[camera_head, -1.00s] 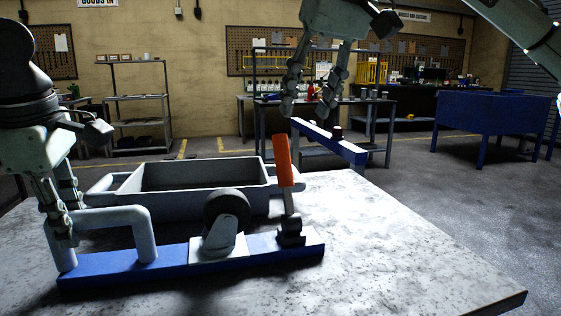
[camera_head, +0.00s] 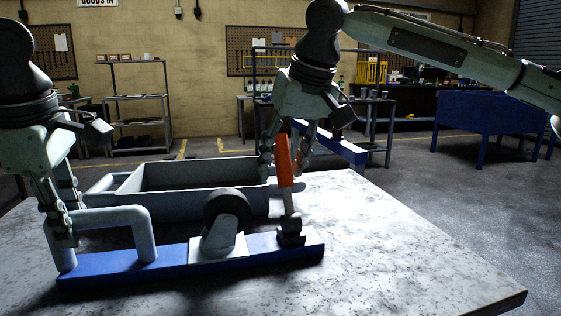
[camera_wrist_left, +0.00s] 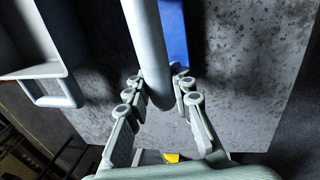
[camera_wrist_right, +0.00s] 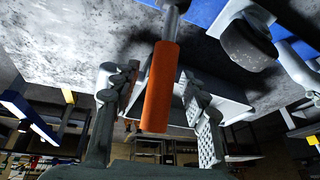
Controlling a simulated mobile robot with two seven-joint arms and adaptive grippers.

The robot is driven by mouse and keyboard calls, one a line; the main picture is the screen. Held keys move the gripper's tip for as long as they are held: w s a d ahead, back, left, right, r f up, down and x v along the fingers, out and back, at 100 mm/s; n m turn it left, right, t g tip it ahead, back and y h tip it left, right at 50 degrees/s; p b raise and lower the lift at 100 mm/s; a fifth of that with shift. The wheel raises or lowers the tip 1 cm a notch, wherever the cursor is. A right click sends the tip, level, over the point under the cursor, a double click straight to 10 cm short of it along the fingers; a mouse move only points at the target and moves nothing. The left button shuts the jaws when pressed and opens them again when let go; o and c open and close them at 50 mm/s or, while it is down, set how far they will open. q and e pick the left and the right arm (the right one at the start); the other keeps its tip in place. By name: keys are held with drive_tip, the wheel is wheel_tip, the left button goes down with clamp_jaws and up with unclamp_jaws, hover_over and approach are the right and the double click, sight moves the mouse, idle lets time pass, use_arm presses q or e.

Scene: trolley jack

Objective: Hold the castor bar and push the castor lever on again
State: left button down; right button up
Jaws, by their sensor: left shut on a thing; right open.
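The blue castor bar (camera_head: 180,259) lies on the grey table, with a white bent handle (camera_head: 110,216) at its left end, a black castor wheel (camera_head: 226,207) on a white plate in the middle and the castor lever (camera_head: 284,160) with its orange grip at the right end. The lever stands nearly upright. My left gripper (camera_head: 66,222) is shut on the handle; the handle also shows between its fingers in the left wrist view (camera_wrist_left: 150,55). My right gripper (camera_head: 283,158) is open around the orange grip, which lies between its fingers in the right wrist view (camera_wrist_right: 160,88).
A grey tray (camera_head: 190,200) with side handles stands behind the bar on the table (camera_head: 400,240). Shelves, a workbench and a blue bin (camera_head: 490,122) are farther back. The table's right side is clear.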

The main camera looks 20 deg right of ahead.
sight(286, 169)
clamp_jaws()
idle(0.3)
drive_tip(key=shift+s, duration=0.1)
use_arm(q)
drive_tip(key=shift+a, duration=0.1)
use_arm(e)
drive_tip(key=s+t, duration=0.1)
drive_tip(key=t, duration=0.1)
drive_tip(key=s+r+t, duration=0.1)
drive_tip(key=s+t, duration=0.1)
drive_tip(key=shift+s+d, duration=0.1)
drive_tip(key=shift+s+n+t, duration=0.3)
drive_tip(key=shift+s+t, duration=1.25)
drive_tip(key=shift+t, duration=0.15)
